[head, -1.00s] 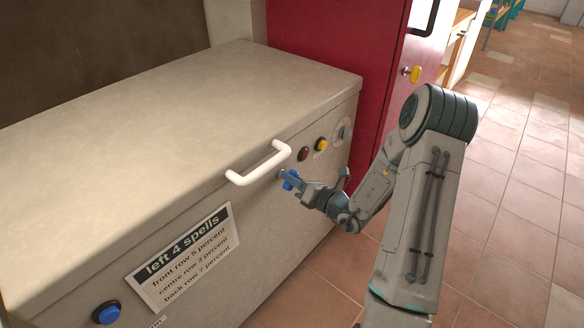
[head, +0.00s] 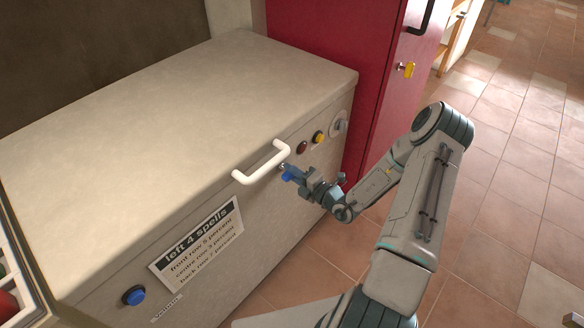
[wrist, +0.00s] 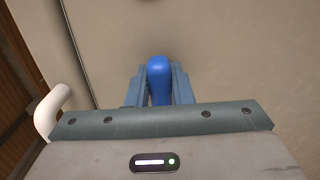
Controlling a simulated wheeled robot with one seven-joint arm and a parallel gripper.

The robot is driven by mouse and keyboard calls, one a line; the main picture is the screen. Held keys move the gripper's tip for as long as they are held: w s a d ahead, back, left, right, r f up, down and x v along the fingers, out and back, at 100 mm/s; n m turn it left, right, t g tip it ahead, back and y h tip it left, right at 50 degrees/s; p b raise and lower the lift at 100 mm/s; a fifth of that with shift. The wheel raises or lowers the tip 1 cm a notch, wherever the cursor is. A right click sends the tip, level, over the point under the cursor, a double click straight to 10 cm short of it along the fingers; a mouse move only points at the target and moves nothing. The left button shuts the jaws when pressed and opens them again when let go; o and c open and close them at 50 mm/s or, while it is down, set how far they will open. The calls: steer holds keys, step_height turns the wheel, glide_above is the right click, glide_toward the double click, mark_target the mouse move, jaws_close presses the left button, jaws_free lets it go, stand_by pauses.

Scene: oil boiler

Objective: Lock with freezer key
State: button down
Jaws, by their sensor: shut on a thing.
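The freezer (head: 180,105) is a large pale chest with its lid closed and a white handle (head: 262,162) on the front edge. The blue key (head: 287,176) is at the freezer's front face, just below the right end of the handle. My gripper (head: 293,173) is shut on the key. In the wrist view the key's rounded blue head (wrist: 159,72) sits between the two fingers, with the pale freezer front behind it. The lock and the key's shaft are hidden, so how deep the key sits and how far it is turned cannot be told.
Red (head: 302,148) and yellow (head: 318,137) buttons and a dial (head: 341,126) lie right of the key. A blue button (head: 134,295) and a sign (head: 199,247) are to the left. A red cabinet (head: 345,60) stands behind. Tiled floor at right is free.

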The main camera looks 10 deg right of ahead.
steer(key=shift+m, duration=0.5)
steer(key=c, duration=1.3)
jaws_free()
steer(key=v, duration=1.4)
steer(key=shift+r, duration=0.1)
